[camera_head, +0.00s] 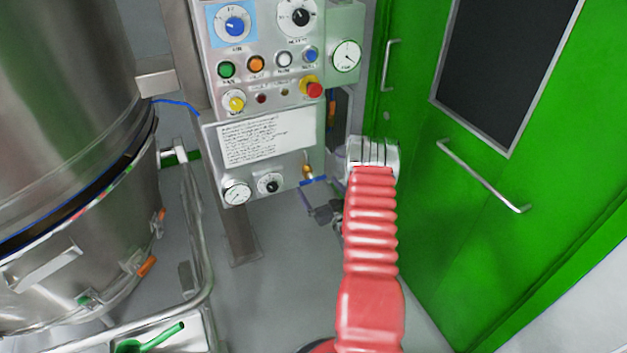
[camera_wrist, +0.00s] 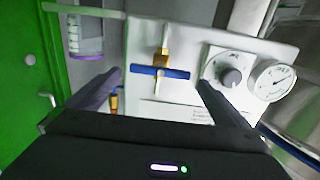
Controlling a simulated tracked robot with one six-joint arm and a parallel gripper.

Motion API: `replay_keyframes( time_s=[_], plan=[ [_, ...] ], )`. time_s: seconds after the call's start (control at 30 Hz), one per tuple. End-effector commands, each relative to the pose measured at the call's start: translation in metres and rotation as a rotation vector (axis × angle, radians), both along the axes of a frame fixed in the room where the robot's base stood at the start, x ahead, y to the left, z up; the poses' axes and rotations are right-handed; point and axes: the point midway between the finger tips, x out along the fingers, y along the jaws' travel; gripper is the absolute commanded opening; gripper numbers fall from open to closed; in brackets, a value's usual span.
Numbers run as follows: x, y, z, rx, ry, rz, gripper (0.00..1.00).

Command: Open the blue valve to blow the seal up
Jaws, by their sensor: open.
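The blue valve handle (camera_wrist: 172,73) lies across a brass fitting (camera_wrist: 162,50) below the control panel, roughly at right angles to it. In the head view the blue handle (camera_head: 313,182) shows small at the panel's lower right corner. My gripper (camera_wrist: 160,80) is open, with one dark finger on each side of the handle in the wrist view. I cannot tell whether they touch it. In the head view my gripper (camera_head: 326,213) is just below the handle, partly hidden by my red arm. A dark gap with a blue edge (camera_head: 75,202) runs around the steel vessel (camera_head: 65,90).
A small dial gauge (camera_head: 237,194) and a black knob (camera_head: 269,184) sit left of the valve. The panel above carries buttons and a red emergency stop (camera_head: 313,89). A green door (camera_head: 440,240) stands close on the right. A tubular rail (camera_head: 196,230) surrounds the vessel.

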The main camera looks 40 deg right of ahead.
Motion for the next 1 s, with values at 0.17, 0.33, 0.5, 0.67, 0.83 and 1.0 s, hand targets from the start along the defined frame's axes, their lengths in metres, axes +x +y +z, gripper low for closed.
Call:
replay_keyframes(
  time_s=[0.17,0.33,0.5,0.67,0.83,1.0],
  plan=[
    [0.027,-0.007,0.0,-0.001,0.0,0.001,1.0],
    [0.045,-0.012,0.0,-0.002,0.001,0.002,1.0],
    [0.052,-0.015,0.0,-0.001,0.001,0.001,1.0],
    [0.052,-0.015,0.0,0.0,0.001,0.001,1.0],
    [0.052,-0.015,0.0,0.0,0.001,0.001,0.94],
    [0.052,-0.015,0.0,0.0,0.001,0.001,0.82]
  ],
)
